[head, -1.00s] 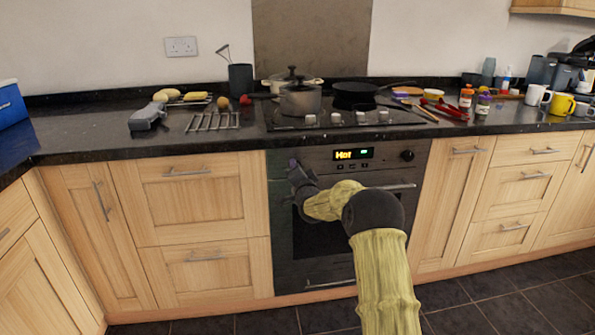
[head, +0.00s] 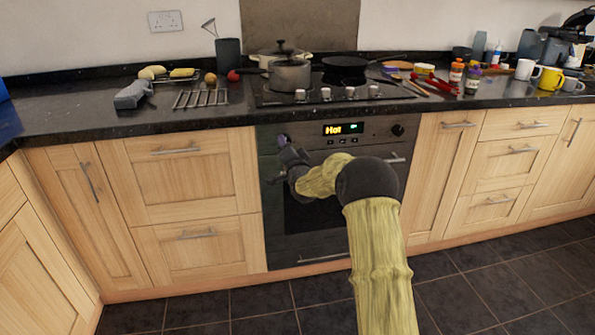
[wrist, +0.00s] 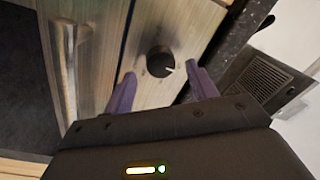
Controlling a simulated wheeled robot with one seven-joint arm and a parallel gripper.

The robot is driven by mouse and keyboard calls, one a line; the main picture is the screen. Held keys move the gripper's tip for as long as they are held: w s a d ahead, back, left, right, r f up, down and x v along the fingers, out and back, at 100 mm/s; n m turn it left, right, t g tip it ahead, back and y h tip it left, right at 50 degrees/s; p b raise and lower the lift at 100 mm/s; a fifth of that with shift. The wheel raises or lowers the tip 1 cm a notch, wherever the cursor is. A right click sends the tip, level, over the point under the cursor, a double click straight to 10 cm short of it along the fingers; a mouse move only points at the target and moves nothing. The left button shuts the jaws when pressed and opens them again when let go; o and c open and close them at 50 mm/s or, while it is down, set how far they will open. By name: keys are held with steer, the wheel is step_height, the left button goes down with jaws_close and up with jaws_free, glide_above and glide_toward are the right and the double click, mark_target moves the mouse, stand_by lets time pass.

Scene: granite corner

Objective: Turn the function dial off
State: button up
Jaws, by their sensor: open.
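The function dial (wrist: 160,61) is a round black knob with a white mark on its edge. In the wrist view it sits on the oven's front panel between my two purple fingertips, which stand apart on either side of it. Contact with the dial cannot be told. In the head view my gripper (head: 283,140) is at the upper left of the oven front (head: 290,235) and hides this dial. My gripper is open.
A second black knob (head: 397,130) is at the panel's right. The oven door handle (wrist: 68,80) runs close by in the wrist view. The dark worktop (head: 200,117) overhangs above, with pots (head: 289,74) on the hob. The floor in front is clear.

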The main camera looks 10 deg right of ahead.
steer(key=s+p, duration=0.1)
steer(key=s, duration=1.4)
steer(key=shift+s+d+f+p, duration=0.2)
steer(key=shift+s+f+p, duration=0.1)
steer(key=shift+f, duration=0.15)
steer(key=s+f+n+g, duration=0.3)
steer(key=s+n+g, duration=0.15)
steer(key=s, duration=0.65)
steer(key=s+f+n+g, duration=0.25)
steer(key=s+g, duration=0.35)
steer(key=s, duration=0.5)
steer(key=s+f+n+g, duration=0.35)
steer(key=s+g, duration=0.25)
steer(key=s, duration=0.6)
step_height(320, 180, up, 36)
steer(key=p, duration=3.4)
steer(key=shift+w+a+f+h+p, duration=0.25)
steer(key=shift+a+h+p, duration=0.05)
steer(key=shift+a, duration=0.15)
steer(key=shift+t, duration=0.25)
